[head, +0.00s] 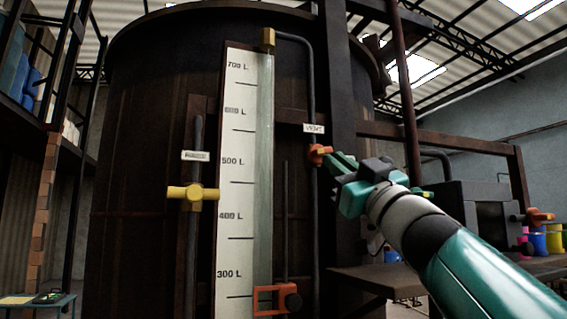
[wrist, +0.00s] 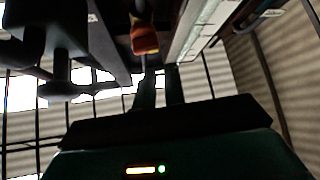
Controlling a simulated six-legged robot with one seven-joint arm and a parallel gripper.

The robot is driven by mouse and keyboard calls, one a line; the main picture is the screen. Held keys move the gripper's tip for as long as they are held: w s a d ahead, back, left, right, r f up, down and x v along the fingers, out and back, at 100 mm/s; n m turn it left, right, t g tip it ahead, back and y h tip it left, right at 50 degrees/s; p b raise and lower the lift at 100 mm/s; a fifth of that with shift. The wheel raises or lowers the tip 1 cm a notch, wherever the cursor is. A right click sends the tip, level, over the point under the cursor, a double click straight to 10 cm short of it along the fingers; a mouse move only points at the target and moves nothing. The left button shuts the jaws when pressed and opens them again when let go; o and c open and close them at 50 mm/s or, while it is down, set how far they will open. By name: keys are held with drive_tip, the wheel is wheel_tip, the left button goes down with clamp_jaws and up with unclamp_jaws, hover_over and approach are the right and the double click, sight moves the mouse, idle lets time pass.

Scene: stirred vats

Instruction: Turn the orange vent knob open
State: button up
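The orange vent knob (head: 318,155) sits on a thin dark pipe on the front of the big brown vat, just under a small white label (head: 314,128). My gripper (head: 334,162) is right beside it, with green fingertips pointing at it from the right. In the wrist view the knob (wrist: 145,38) shows beyond the fingertips, a little left of the gap between them. The two fingers of my gripper (wrist: 160,72) stand slightly apart with nothing seen between them. I cannot tell whether a fingertip touches the knob.
A yellow valve handle (head: 193,193) and a level gauge scale (head: 235,180) are on the vat to the left. An orange bracket with a black knob (head: 277,300) is low on the gauge. A dark upright post (head: 337,75) stands close behind my gripper.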

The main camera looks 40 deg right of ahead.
sight(321, 153)
drive_tip(key=shift+m+g+h, duration=0.3)
drive_tip(key=shift+m+h, duration=0.1)
drive_tip(key=s, duration=0.1)
drive_tip(key=s+a+r, duration=0.1)
drive_tip(key=s+r, duration=0.1)
drive_tip(key=shift+s+a+r, duration=0.1)
drive_tip(key=shift+a, duration=0.25)
clamp_jaws()
drive_tip(key=w+d+r, duration=0.1)
drive_tip(key=w+r, duration=0.1)
drive_tip(key=w, duration=0.5)
drive_tip(key=shift+w+d, duration=0.35)
drive_tip(key=shift+s, duration=0.1)
